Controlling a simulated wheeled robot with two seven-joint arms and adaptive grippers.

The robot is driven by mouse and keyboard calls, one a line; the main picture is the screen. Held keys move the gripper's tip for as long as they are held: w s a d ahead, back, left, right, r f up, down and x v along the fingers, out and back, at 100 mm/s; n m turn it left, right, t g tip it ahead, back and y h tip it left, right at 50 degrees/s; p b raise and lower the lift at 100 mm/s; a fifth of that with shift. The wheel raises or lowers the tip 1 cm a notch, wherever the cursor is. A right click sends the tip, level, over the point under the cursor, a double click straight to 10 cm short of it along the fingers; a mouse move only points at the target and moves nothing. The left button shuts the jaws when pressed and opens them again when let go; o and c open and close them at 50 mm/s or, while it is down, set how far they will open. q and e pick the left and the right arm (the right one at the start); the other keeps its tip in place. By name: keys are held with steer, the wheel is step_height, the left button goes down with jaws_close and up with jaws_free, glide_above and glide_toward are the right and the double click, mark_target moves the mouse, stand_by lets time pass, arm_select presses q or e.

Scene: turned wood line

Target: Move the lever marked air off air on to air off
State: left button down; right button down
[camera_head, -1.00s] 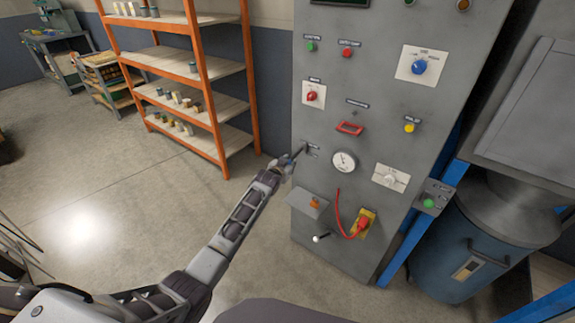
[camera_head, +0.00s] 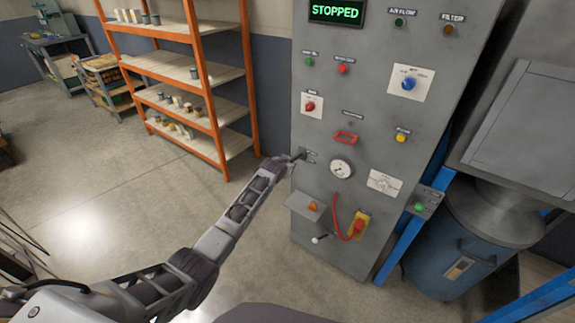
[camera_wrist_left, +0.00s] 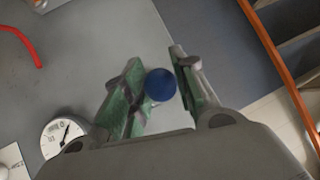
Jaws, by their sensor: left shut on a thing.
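My left gripper (camera_head: 298,157) is at the left edge of the grey control panel, left of the round gauge. In the left wrist view, its green-padded fingers (camera_wrist_left: 162,90) are on either side of a blue round knob (camera_wrist_left: 160,85), and it is shut on this knob. The knob looks like the end of a lever, seen nearly end-on; its shaft is hidden. A small label (camera_head: 311,153) shows beside the gripper in the head view, too small to read. My right gripper is not in view.
The panel (camera_head: 350,75) has a lit STOPPED display (camera_head: 337,11), a gauge (camera_head: 341,168), a red handle (camera_head: 345,137), a red cable (camera_head: 337,215) and a white-tipped lever (camera_head: 318,239). An orange shelf rack (camera_head: 205,85) stands left. The floor between is clear.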

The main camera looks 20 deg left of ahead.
arm_select(q)
steer(key=shift+w+r+g+p, duration=0.1)
steer(key=shift+r+g+p, duration=0.3)
steer(key=shift+r+p, duration=0.4)
steer(key=shift+w+d+r+g+p, duration=0.1)
steer(key=shift+r+g+p, duration=0.3)
steer(key=shift+p, duration=0.4)
steer(key=shift+w+r+g+y+p, duration=0.15)
steer(key=shift+r+g+y+p, duration=0.15)
steer(key=shift+r+g+p, duration=0.25)
steer(key=shift+w+r+m+g+p, duration=0.1)
steer(key=shift+r+m+g+p, duration=0.15)
steer(key=shift+m+p, duration=0.1)
steer(key=shift+w+d+r+g+y+p, duration=0.2)
steer(key=shift+w+r+g+y+p, duration=0.1)
steer(key=shift+r+g+p, duration=0.25)
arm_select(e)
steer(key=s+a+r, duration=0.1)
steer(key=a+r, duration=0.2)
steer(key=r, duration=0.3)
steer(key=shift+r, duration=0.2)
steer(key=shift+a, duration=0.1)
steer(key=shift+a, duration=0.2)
